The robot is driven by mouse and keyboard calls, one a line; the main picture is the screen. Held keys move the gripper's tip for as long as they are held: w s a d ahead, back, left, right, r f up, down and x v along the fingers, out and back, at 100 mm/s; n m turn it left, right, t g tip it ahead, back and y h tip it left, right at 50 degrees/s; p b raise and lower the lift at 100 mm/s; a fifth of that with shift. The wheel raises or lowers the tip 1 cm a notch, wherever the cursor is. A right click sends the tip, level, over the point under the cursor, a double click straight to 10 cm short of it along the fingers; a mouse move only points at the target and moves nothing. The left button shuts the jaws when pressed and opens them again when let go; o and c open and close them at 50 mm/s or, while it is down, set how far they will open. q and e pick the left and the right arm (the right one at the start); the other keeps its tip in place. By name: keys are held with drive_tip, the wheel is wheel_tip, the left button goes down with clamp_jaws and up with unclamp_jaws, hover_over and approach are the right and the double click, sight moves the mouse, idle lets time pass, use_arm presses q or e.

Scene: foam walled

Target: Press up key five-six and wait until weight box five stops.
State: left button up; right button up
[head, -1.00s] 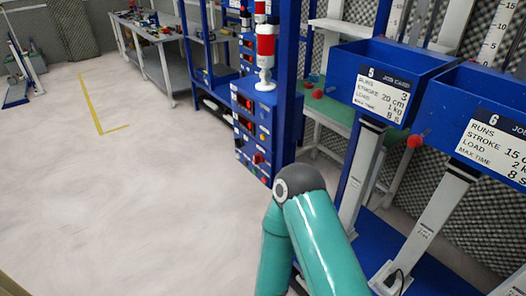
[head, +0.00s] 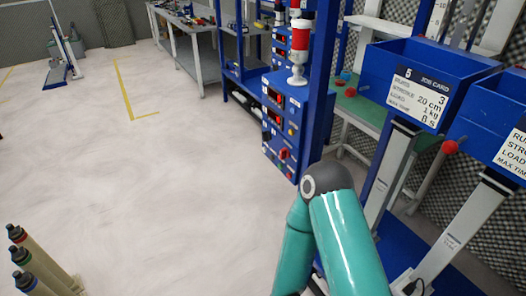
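Weight box five (head: 419,85) is a blue open box at the upper right, with a job card (head: 418,97) reading 5, runs 3, stroke 20 cm, load 1 kg, 8 s. It sits on top of a slanted grey actuator column (head: 397,170). A blue control cabinet (head: 289,121) left of it carries small displays and coloured buttons; I cannot tell which key is five-six. A red-and-white signal lamp (head: 299,50) stands on the cabinet. My teal arm link rises at the bottom centre in front of the rig. Neither gripper is in view.
A second blue box (head: 507,146) is cut off at the right edge. A green-topped bench (head: 362,112) stands behind. Several beige cylinders (head: 42,268) stand at the lower left. Pale floor (head: 150,180) on the left is clear.

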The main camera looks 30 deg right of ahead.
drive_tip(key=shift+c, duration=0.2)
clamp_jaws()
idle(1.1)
